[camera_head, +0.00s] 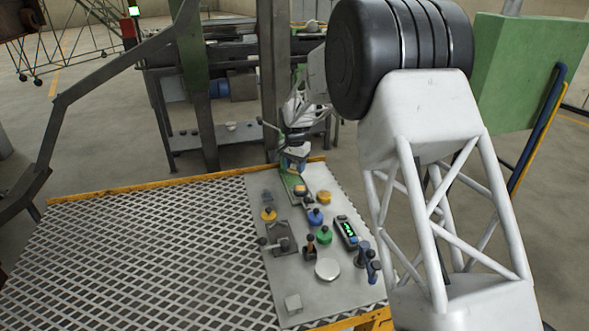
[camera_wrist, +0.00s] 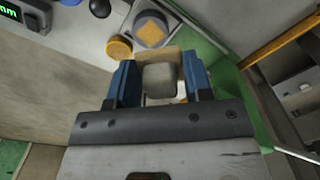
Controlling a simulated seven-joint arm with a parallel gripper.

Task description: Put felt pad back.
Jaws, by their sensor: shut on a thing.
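My gripper (camera_wrist: 160,88) is shut on a small grey, round-cornered piece, the felt pad as far as I can tell (camera_wrist: 160,78), held between its two blue fingers. A tan surface shows just beyond the pad; I cannot tell whether they touch. In the head view my gripper (camera_head: 293,166) points down over the far end of the grey work plate (camera_head: 283,302), by a green strip (camera_head: 292,184). The pad is too small to make out there. A round grey holder with a tan square on top (camera_wrist: 152,30) lies just beyond the fingers in the wrist view.
A yellow round piece (camera_head: 324,197) is beside the holder. Blue (camera_head: 315,217) and green (camera_head: 324,235) knobbed pieces, a display device (camera_head: 346,231), a silver disc (camera_head: 327,269) and a light cube (camera_head: 293,303) stand nearer. The mesh tabletop (camera_head: 150,250) at left is clear.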

